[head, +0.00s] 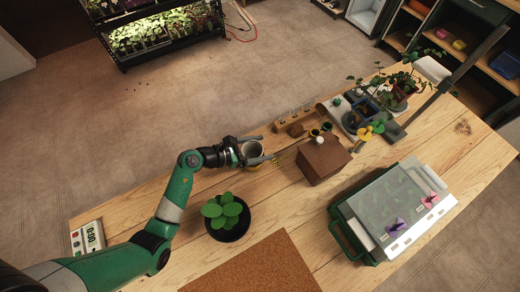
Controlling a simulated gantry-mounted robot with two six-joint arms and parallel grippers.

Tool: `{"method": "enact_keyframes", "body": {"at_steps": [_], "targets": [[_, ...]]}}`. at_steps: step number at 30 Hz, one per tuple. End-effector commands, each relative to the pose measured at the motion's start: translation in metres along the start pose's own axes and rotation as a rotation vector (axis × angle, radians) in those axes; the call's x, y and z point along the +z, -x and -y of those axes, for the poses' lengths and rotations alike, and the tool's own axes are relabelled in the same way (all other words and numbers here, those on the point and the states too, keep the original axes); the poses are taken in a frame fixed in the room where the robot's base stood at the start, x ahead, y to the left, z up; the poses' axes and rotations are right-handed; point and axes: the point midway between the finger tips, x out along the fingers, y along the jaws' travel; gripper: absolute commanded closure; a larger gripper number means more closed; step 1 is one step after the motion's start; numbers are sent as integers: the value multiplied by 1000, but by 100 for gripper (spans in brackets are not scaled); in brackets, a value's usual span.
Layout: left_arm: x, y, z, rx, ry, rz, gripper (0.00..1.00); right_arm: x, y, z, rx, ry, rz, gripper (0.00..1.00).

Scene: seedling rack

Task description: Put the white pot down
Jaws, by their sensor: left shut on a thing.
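The white pot (252,149) is a small pale round pot near the table's far edge, left of the brown box. My left gripper (257,152) reaches in from the left and is shut on the pot, with its fingers on either side of it. The gripper partly hides the pot. I cannot tell whether the pot's base touches the wooden table (140,205). My right gripper is not in view.
A dark pot with a leafy plant (226,217) stands nearer, beside a cork mat (255,270). A brown block (323,160) and a green-framed case (395,212) are to the right. Bare wood lies between plant and case.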

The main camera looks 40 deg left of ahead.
Motion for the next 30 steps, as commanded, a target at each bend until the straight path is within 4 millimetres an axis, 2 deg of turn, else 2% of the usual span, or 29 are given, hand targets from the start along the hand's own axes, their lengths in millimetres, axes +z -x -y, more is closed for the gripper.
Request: {"method": "enact_keyframes", "body": {"at_steps": [1, 8, 23, 24, 27, 30], "targets": [[-7, -3, 0, 1, 1, 0, 69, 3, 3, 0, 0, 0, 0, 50], [-6, -2, 0, 1, 0, 2, 69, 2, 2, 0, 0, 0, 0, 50], [-17, -7, 0, 0, -1, 1, 69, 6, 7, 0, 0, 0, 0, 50], [-17, -7, 0, 0, -1, 1, 14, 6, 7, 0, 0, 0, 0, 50], [-17, -7, 0, 0, 0, 1, 0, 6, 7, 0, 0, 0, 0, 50], [-17, -7, 0, 0, -1, 1, 0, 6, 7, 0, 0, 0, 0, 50]]}}
